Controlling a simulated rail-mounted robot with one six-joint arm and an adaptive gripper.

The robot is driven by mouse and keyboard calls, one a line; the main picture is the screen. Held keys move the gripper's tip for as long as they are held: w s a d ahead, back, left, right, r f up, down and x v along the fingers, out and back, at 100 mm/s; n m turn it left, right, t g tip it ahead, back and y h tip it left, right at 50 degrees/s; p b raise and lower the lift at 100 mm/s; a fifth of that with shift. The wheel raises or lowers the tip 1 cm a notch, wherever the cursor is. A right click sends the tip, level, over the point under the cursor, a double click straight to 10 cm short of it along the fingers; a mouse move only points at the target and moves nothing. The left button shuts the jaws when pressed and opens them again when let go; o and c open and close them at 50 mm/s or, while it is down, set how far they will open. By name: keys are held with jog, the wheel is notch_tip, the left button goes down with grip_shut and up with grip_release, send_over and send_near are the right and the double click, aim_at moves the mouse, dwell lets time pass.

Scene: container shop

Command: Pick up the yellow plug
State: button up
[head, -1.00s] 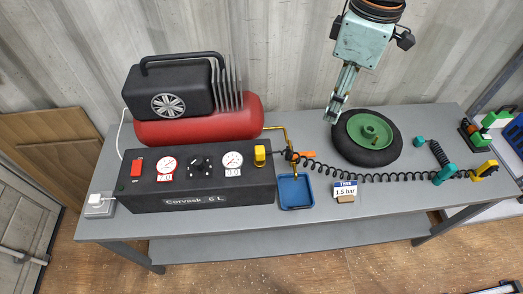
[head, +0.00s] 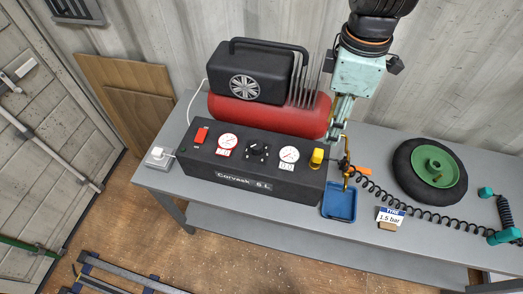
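A small yellow piece (head: 317,158), which looks like the yellow plug, sits upright at the right end of the top of the black control box (head: 250,180), beside a white gauge (head: 289,154). My gripper (head: 335,135) points down just behind and to the right of the yellow piece, in front of the right end of the red tank (head: 265,113). It appears apart from the yellow piece. The fingers are small and seen from the side, so I cannot tell whether they are open or shut. Nothing is visibly held.
A brass pipe (head: 347,172) and an orange lever (head: 359,170) stand close right of the yellow piece. A blue tray (head: 340,203), a coiled black hose (head: 420,212), a tyre with a green hub (head: 430,170) and a "1.5 bar" sign (head: 390,217) lie farther right.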

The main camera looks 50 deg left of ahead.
aim_at(319, 152)
jog(key=shift+s+a, duration=0.6)
jog(key=shift+w+f, duration=0.1)
jog(key=shift+f, duration=4.35)
jog(key=shift+d+f, duration=0.1)
jog(key=shift+f, duration=2.5)
jog(key=c, duration=1.1)
jog(key=shift+w+r, duration=0.1)
jog(key=shift+r, duration=0.05)
jog(key=shift+c, duration=0.2)
